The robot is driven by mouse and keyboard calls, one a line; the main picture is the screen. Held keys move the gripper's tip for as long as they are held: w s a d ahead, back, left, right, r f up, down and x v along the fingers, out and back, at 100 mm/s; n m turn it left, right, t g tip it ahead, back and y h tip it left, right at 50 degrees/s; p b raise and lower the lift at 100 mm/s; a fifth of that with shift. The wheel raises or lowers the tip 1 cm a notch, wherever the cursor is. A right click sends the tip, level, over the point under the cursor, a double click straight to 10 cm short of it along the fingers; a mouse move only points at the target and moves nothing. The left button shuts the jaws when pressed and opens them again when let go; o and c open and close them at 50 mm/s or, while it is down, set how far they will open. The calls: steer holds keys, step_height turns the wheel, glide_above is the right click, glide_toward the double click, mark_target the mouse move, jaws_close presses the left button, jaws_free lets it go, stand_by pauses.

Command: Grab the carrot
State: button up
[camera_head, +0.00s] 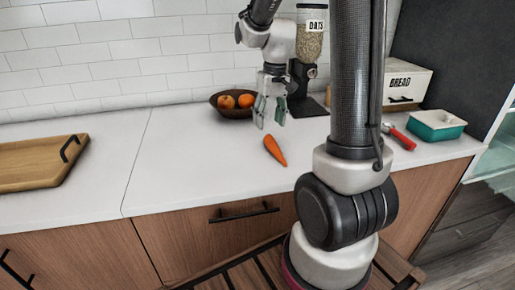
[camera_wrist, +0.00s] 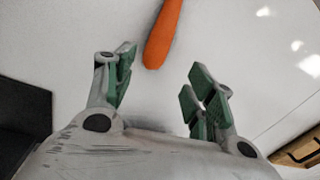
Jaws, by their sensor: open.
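My gripper (camera_head: 270,112) is open and empty, above the counter just behind the carrot in the head view. In the wrist view, the carrot (camera_wrist: 164,32) shows at the top middle, cut off by the frame edge. Its visible end lies just beyond the gap between the green-padded fingertips of my gripper (camera_wrist: 157,75). The carrot and the fingers look apart.
A dark bowl with oranges (camera_head: 233,110) stands behind the gripper to the left. An oats dispenser (camera_head: 309,45) stands against the wall. A wooden board (camera_head: 35,163) lies at the left. A bread box (camera_head: 401,80), a teal container (camera_head: 436,126) and a red-handled tool (camera_head: 400,136) are at the right.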

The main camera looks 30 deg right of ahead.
mark_target(269, 136)
steer(key=f, duration=0.7)
steer(key=shift+w+d, duration=0.15)
steer(key=shift+d, duration=0.05)
steer(key=c, duration=1.2)
